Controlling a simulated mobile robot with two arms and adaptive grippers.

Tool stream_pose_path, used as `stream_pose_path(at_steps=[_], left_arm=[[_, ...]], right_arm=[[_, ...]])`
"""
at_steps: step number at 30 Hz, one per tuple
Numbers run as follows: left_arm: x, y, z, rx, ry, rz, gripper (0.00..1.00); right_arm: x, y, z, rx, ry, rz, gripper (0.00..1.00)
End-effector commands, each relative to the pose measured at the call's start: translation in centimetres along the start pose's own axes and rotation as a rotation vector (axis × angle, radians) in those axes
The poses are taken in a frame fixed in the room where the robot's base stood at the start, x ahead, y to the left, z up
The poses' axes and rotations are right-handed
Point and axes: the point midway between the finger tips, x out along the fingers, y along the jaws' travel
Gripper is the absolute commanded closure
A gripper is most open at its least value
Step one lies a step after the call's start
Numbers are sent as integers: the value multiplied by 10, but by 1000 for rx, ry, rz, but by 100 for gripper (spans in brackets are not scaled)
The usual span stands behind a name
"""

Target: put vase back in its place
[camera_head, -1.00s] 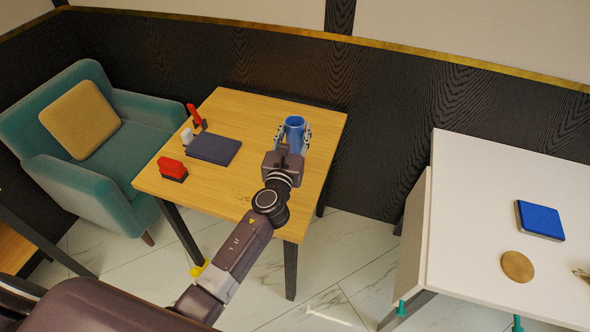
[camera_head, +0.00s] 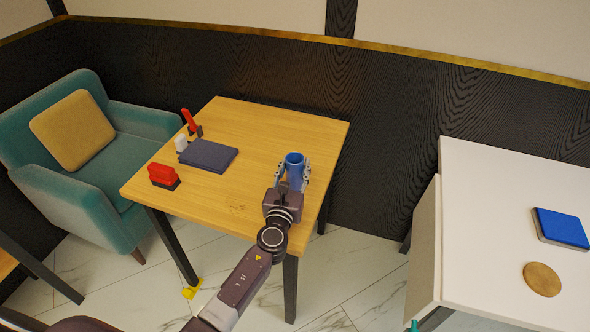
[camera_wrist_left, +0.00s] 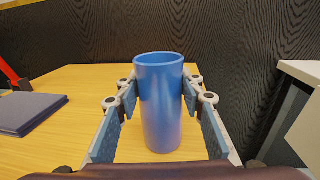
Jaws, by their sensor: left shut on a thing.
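The blue cylindrical vase (camera_head: 294,161) is upright with its open top facing up, over the right part of the wooden table (camera_head: 235,200). My left gripper (camera_head: 292,176) is shut on it, one finger on each side. In the left wrist view the vase (camera_wrist_left: 160,105) stands between the two fingers (camera_wrist_left: 158,100). I cannot tell whether its base touches the tabletop. My right gripper is not in view.
A dark blue folder-like item (camera_head: 208,155), a red stamp-like block (camera_head: 163,176), a white piece (camera_head: 181,144) and a red upright item (camera_head: 189,121) are on the table's left. A white counter (camera_head: 500,235) at right bears a blue box (camera_head: 561,228) and a round tan disc (camera_head: 542,279). A teal armchair (camera_head: 75,205) is left.

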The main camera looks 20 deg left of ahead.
Motion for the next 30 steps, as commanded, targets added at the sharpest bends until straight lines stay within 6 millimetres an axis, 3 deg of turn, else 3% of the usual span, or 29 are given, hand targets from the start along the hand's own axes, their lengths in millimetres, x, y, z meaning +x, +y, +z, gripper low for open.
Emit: stream_pose_path(at_steps=[8, 9, 13, 24, 30], left_arm=[[0, 0, -3, 1, -1, 0, 95], [0, 0, -2, 0, 0, 0, 60], [0, 0, -2, 0, 1, 0, 47], [-2, 0, 2, 0, 2, 0, 47], [-35, 0, 0, 0, 4, -2, 47]], right_arm=[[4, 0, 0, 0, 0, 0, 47], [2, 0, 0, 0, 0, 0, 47], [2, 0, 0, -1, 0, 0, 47], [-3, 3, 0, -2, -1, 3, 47], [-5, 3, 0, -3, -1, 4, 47]])
